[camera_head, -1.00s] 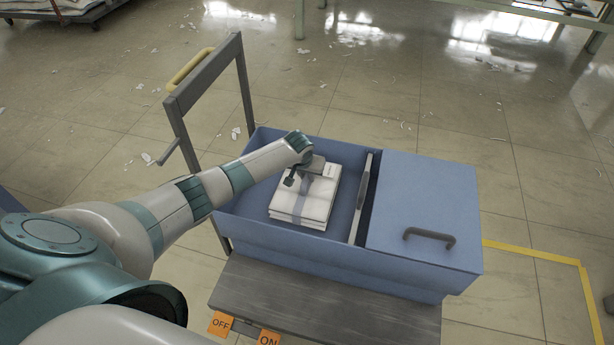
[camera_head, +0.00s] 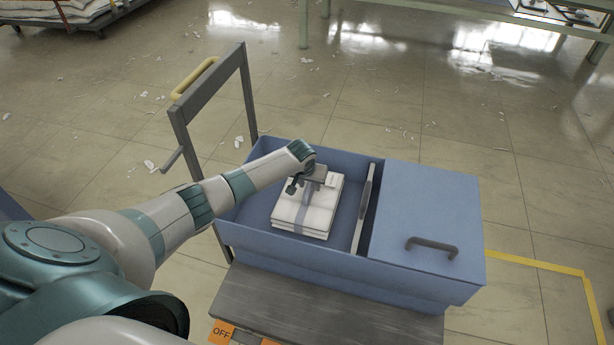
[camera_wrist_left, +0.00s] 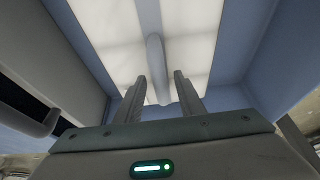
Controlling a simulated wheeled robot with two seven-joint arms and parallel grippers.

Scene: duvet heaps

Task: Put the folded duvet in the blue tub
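The folded duvet (camera_head: 318,218) is a white, flat stack with a grey-blue band around it. It lies in the open left compartment of the blue tub (camera_head: 425,205). In the left wrist view the white duvet (camera_wrist_left: 110,30) fills the upper middle, with the band (camera_wrist_left: 154,60) running down it. My left gripper (camera_head: 301,189) is over the duvet's far left part. Its fingers (camera_wrist_left: 162,92) stand apart on either side of the band, with gaps visible. Whether the fingertips touch the duvet is unclear. My right gripper is not in view.
A lid with a dark handle (camera_head: 432,246) covers the tub's right part. The tub stands on a grey cart deck (camera_head: 300,305); the cart's upright frame with a yellow grip (camera_head: 195,78) rises behind left. Paper scraps litter the open floor.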

